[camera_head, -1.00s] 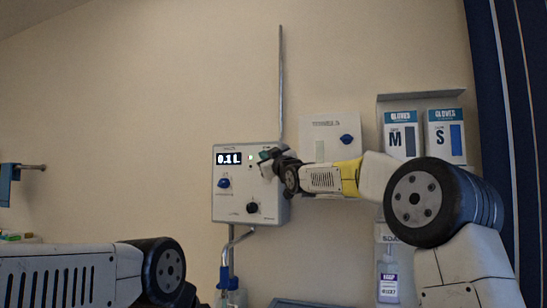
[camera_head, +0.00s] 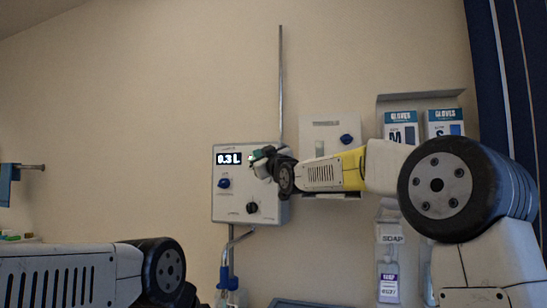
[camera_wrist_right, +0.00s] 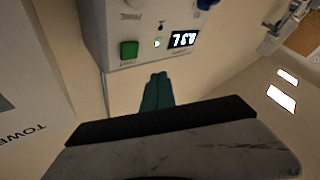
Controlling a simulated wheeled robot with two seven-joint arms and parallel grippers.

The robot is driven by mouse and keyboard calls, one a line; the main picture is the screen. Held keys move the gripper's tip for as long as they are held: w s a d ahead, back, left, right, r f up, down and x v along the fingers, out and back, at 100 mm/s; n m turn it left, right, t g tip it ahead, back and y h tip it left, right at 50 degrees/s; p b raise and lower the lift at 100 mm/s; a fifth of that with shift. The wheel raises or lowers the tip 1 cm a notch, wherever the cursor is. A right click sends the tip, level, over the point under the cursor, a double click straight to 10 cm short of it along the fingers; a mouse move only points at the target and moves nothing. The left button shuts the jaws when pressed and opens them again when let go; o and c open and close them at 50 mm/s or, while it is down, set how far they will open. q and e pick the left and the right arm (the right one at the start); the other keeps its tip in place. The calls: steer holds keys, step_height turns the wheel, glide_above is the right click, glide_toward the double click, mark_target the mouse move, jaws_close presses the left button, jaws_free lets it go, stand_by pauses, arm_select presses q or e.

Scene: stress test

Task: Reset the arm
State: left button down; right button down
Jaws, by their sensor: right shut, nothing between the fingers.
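In the right wrist view the box (camera_wrist_right: 110,15) shows at the top, with a green button (camera_wrist_right: 129,49), a small lit lamp and the display. My right gripper (camera_head: 261,153) is at the upper right front of the box. Its green fingertips (camera_wrist_right: 157,92) are shut together with nothing between them, apart from the button in that view. Whether they touch the box cannot be told. My left arm shows at the lower left; its gripper is out of view.
Glove boxes (camera_head: 402,128) sit in a wall holder at the right, partly behind my right arm. A soap dispenser (camera_head: 388,270) hangs below. A towel dispenser (camera_head: 325,132) is behind the forearm. A metal pipe (camera_head: 281,85) rises above the box. A blue curtain is at the far right.

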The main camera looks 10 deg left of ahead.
stand_by(0.6)
steer(key=s+d+f+m+g+h, duration=0.3)
steer(key=s+d+f+h, duration=0.1)
steer(key=s+d+f, duration=0.4)
steer(key=s+d+f+m+g+h, duration=0.25)
steer(key=s+d+f, duration=0.35)
steer(key=d+f, duration=0.4)
steer(key=s+d+f+m+g+h, duration=0.1)
steer(key=s+d+f+m+g, duration=0.2)
steer(key=s+f, duration=0.7)
steer(key=s+d+f+m+g+h, duration=0.1)
steer(key=s+d+f+m+g, duration=0.2)
steer(key=s+d+f, duration=0.4)
steer(key=s+f, duration=0.3)
steer(key=s, duration=0.4)
steer(key=shift+s+d+h, duration=0.25)
steer(key=shift+d+h, duration=0.05)
steer(key=shift+h, duration=0.05)
